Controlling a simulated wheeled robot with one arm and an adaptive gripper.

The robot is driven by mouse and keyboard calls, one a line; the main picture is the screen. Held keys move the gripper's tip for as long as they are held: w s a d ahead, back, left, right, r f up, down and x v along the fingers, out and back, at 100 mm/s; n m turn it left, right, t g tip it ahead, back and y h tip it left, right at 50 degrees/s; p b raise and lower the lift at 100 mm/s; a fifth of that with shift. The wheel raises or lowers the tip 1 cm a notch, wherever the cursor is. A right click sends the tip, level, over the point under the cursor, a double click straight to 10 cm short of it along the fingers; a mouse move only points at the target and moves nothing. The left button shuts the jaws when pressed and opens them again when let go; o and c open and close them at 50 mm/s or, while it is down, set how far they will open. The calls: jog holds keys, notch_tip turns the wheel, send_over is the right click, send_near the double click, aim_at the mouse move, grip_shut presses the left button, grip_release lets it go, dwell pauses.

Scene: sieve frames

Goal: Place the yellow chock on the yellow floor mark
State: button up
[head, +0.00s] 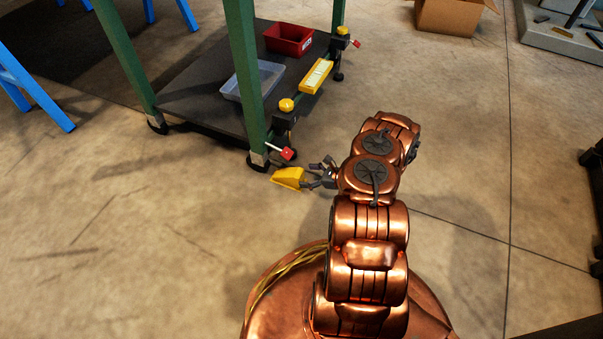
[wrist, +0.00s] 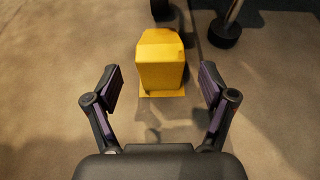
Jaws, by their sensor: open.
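The yellow chock (head: 289,176) sits at floor level beside the foot of a green table leg. In the wrist view the chock (wrist: 161,62) stands just ahead of my gripper, centred between the fingers. A thin flat yellow strip, which looks like the yellow floor mark (wrist: 163,94), shows under its near edge; the rest is hidden by the chock. My gripper (head: 322,173) is open, its fingers spread on either side and short of the chock. In the wrist view the gripper (wrist: 160,90) holds nothing, and I see no finger touching the chock.
A green-legged cart (head: 247,80) with wheels and a dark lower shelf (head: 190,100) stands just behind the chock. The shelf holds a red bin (head: 289,39) and a clear-blue bin (head: 254,80). A cardboard box (head: 449,16) is far off.

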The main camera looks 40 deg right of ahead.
jog(key=p+v, duration=0.3)
jog(key=v, duration=0.5)
jog(key=w+a+r+n+g+y, duration=0.2)
jog(key=w+a+r+n+y, duration=0.15)
jog(key=a+r, duration=0.55)
jog(key=w+a+r+n+g+y, duration=0.2)
jog(key=w+a+r+n, duration=0.25)
jog(key=a+r, duration=0.4)
jog(key=s+a+r+n+g, duration=0.3)
jog(key=a+r+n, duration=0.1)
jog(key=a+r, duration=0.25)
jog(key=s+a+r+n+g, duration=0.2)
jog(key=a+r+n+g, duration=0.15)
jog(key=a+r, duration=0.35)
jog(key=s+a+r+n+g+h, duration=0.25)
jog(key=s+r+n, duration=0.2)
jog(key=s, duration=0.25)
jog(key=s+a+r+n+g+h, duration=0.25)
jog(key=s+r+n, duration=0.2)
jog(key=s, duration=0.35)
jog(key=s+d+r+n+h, duration=0.2)
jog(key=s+d+h, duration=0.1)
jog(key=s, duration=0.5)
jog(key=s+d+r+n+h, duration=0.2)
jog(key=s+d+n+h, duration=0.1)
jog(key=s, duration=0.5)
jog(key=shift+r+t+h, duration=0.25)
jog(key=shift+t+h, duration=0.2)
jog(key=shift+h, duration=0.3)
